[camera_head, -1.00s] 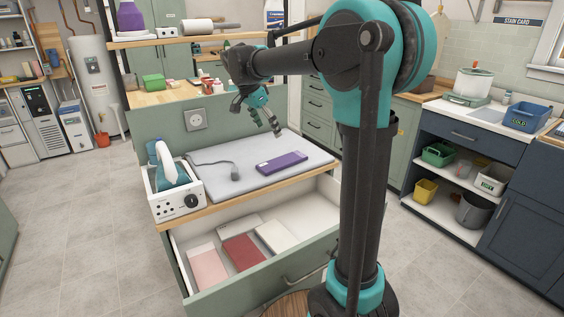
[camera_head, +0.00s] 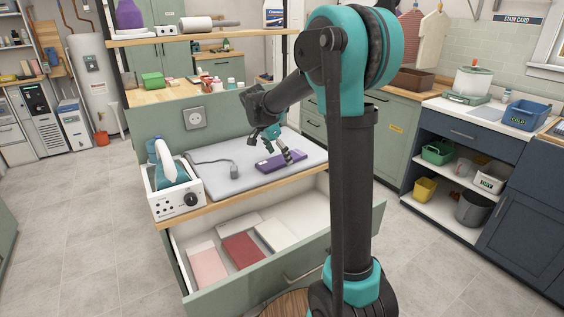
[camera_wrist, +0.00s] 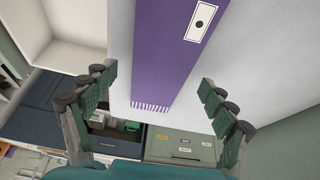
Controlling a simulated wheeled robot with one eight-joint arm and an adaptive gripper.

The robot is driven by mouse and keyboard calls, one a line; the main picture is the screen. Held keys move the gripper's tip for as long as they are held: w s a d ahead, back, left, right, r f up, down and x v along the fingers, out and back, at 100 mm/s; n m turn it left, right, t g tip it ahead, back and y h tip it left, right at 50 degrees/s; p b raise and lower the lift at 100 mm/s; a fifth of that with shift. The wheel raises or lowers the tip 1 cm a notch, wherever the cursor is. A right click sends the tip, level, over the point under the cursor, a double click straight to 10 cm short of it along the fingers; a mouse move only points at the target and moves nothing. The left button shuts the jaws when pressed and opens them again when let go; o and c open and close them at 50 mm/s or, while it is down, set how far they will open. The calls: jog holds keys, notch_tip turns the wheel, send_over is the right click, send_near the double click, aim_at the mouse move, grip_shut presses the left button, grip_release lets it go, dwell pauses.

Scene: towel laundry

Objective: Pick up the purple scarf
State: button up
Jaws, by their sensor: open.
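The folded purple scarf (camera_head: 268,164) lies flat on the grey pad (camera_head: 222,177) on top of the counter. In the wrist view the scarf (camera_wrist: 172,60) runs from the top edge down to a white fringe, with a white label bearing a dark dot near its upper right. My gripper (camera_head: 280,151) is at the scarf in the head view and covers part of it. In the wrist view my gripper (camera_wrist: 156,95) is open, with a finger on either side of the scarf's fringed end. I cannot tell whether the fingers touch the scarf or pad.
A steam iron (camera_head: 165,160) sits in a white unit (camera_head: 176,200) left of the pad, with a grey cord on the pad. The drawer (camera_head: 290,270) below is open and holds several folded cloths. A green panel with a socket (camera_head: 194,118) rises behind.

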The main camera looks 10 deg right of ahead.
jog(key=shift+d+f, duration=0.1)
jog(key=shift+f, duration=0.15)
jog(key=shift+c, duration=0.4)
jog(key=c, duration=1.1)
jog(key=shift+c, duration=0.3)
